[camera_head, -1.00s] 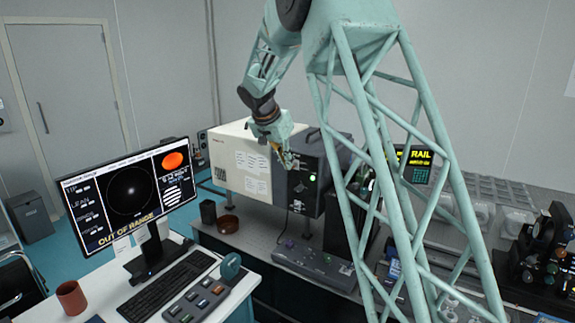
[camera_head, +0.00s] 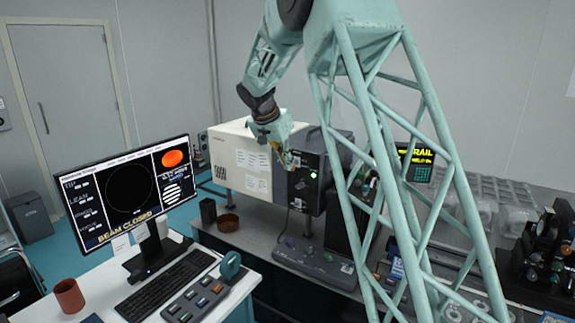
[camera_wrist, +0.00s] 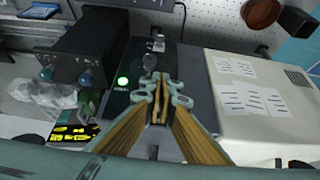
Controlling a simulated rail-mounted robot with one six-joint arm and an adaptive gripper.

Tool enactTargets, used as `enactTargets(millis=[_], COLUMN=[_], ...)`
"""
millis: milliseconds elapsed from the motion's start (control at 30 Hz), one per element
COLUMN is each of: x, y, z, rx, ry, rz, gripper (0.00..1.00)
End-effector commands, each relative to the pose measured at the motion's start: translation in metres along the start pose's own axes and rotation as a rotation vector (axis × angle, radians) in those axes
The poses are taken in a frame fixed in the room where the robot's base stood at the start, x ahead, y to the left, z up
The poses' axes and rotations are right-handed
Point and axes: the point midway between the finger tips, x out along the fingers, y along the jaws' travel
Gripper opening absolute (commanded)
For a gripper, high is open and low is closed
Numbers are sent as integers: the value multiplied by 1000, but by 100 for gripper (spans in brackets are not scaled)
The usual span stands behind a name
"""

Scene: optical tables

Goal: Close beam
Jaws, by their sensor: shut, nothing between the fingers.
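The laser box (camera_head: 245,160) is cream with a dark control panel (camera_head: 310,195) on its right end. A small green light (camera_head: 313,175) glows on the panel, and it also shows in the wrist view (camera_wrist: 122,82). My gripper (camera_head: 289,164) is shut and empty in front of the panel's upper left part. In the wrist view its fingertips (camera_wrist: 160,84) meet over the dark panel, to the right of the green light. I cannot tell whether they touch the panel, and they hide part of it. The monitor (camera_head: 125,195) reads "BEAM CLOSED", and its round display is dark.
A desk holds a keyboard (camera_head: 165,296), a button box (camera_head: 203,300) and a brown mug (camera_head: 69,296). A grey controller (camera_head: 315,262) lies on the optical table below the panel. A brown bowl (camera_head: 228,223) and a dark cup (camera_head: 208,211) stand left of it.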

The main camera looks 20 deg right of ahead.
Motion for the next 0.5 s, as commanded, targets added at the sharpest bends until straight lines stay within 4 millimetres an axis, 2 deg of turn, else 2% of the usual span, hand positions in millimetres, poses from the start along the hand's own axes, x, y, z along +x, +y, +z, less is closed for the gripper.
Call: enactTargets(millis=[500], x=[0], y=[0], z=[-12], rx=[2], ry=[1], rz=[0], gripper=[0])
